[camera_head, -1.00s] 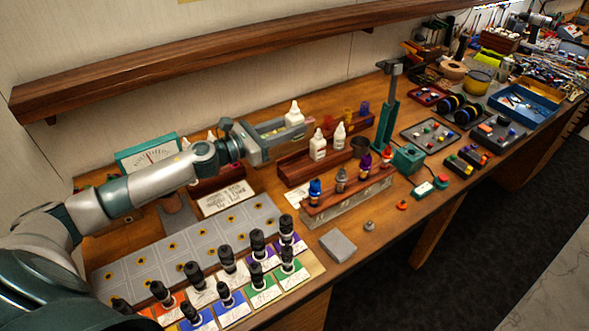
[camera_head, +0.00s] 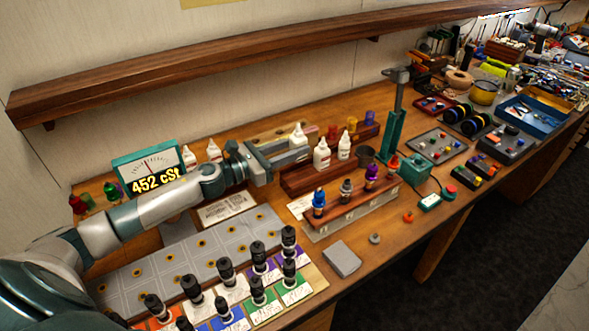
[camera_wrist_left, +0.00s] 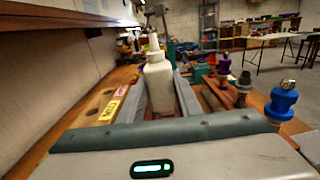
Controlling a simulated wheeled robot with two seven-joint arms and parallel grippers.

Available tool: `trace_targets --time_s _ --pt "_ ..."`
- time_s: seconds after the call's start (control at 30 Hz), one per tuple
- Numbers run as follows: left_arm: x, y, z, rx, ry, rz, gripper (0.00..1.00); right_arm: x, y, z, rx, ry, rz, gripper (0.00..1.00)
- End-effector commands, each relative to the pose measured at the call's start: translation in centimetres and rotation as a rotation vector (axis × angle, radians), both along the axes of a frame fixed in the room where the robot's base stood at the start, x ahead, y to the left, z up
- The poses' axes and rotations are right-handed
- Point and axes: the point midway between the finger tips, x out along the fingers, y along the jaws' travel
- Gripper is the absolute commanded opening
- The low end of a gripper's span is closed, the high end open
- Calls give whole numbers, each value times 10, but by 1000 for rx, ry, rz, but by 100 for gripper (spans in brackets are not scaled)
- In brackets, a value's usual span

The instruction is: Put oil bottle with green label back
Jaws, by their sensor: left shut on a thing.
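My left gripper (camera_head: 285,156) is shut on a white oil bottle (camera_head: 298,137) with a pointed cap, held upright near the back of the bench. In the left wrist view the bottle (camera_wrist_left: 158,82) stands between the two fingers. Its label colour cannot be made out. A wooden rack (camera_head: 296,184) just right of the gripper holds two similar white bottles, one (camera_head: 321,153) and another (camera_head: 344,146). Two more white bottles, one (camera_head: 189,158) and another (camera_head: 213,151), stand behind my left arm. Whether the held bottle touches a surface is unclear. My right gripper is out of view.
A teal meter (camera_head: 147,166) stands at the back left, reading "452 cSt". A grey tray (camera_head: 190,250) and black-topped dampers fill the near left. A green stand (camera_head: 393,120) rises to the right. A shelf (camera_head: 200,62) overhangs the back.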

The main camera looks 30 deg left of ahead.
Motion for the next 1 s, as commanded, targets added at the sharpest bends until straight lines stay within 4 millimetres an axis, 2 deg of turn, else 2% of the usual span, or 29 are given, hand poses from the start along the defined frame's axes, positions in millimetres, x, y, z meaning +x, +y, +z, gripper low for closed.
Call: trace_targets --time_s 0.2,0.67,1.0 --pt "0 0 -26 -3 1 2 8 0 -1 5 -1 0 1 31" --pt "0 0 -33 -1 1 0 8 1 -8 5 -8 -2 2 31" --pt "0 0 -68 -2 1 1 8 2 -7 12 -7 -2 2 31"
